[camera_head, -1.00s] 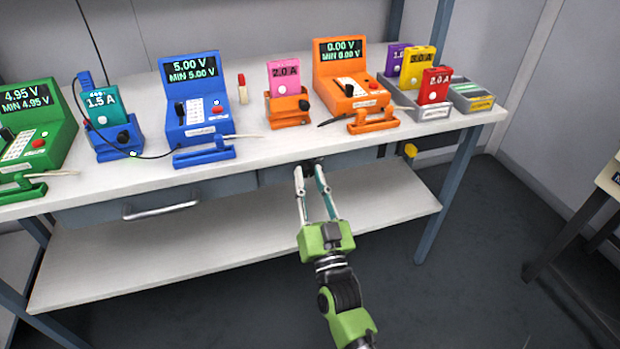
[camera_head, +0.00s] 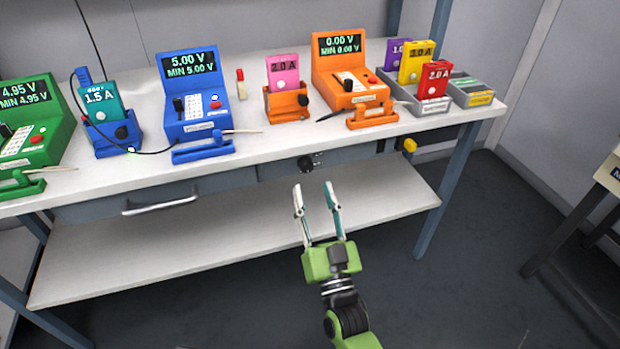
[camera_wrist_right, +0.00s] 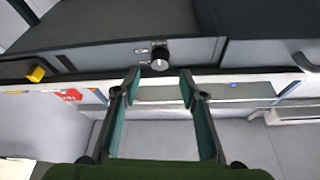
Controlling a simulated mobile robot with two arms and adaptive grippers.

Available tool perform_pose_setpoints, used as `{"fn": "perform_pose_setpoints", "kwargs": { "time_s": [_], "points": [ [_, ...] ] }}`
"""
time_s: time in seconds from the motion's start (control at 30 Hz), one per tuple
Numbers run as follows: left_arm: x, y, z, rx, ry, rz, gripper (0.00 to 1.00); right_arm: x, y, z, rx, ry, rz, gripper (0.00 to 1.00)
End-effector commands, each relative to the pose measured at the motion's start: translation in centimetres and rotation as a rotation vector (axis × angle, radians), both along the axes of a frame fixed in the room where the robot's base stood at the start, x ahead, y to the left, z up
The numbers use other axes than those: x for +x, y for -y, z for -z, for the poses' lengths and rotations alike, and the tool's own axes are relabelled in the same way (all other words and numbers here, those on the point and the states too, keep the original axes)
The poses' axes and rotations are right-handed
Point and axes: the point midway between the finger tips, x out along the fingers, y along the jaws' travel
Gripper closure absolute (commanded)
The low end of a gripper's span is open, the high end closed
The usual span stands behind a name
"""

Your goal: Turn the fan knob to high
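The fan knob is a small round black knob (camera_head: 305,163) on the grey front panel under the bench top. In the right wrist view the knob (camera_wrist_right: 159,58) shows a pale face, with small dark labels above and to its left, too small to read. My right gripper (camera_head: 314,188) is open and empty, its fingertips a little below and in front of the knob and apart from it. In the right wrist view the open fingers (camera_wrist_right: 158,76) stand on either side below the knob. My left gripper is not in view.
Above the panel, the white bench top (camera_head: 250,158) holds an orange meter (camera_head: 350,85), a blue meter (camera_head: 195,100) and several pouch cells in holders. A drawer handle (camera_head: 160,205) is to the left, a yellow block (camera_head: 410,145) to the right. A lower shelf (camera_head: 230,245) lies beneath.

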Motion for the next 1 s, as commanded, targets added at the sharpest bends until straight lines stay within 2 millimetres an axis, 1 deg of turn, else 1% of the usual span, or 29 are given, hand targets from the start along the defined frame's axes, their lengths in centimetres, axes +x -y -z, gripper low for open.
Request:
{"fn": "perform_pose_setpoints", "kwargs": {
  "time_s": [0.03,0.1,0.2,0.33,0.5,1.0],
  "points": [
    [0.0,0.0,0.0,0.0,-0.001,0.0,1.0,-1.2,0.3,0.6,-0.001,-0.004,0.0,0.61],
    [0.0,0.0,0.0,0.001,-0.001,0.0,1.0,-2.5,0.6,1.1,-0.001,-0.003,-0.001,0.61],
    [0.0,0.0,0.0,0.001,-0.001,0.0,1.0,-4.0,1.0,1.8,0.001,-0.003,-0.001,0.61],
    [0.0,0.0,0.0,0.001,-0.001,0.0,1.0,-5.4,1.3,2.3,0.001,-0.001,-0.001,0.61],
    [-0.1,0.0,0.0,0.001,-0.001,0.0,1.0,-6.1,1.5,2.6,0.002,0.0,-0.001,0.61],
    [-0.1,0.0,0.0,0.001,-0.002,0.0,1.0,-6.1,1.5,2.6,0.0,-0.004,-0.001,0.61]
  ]
}}
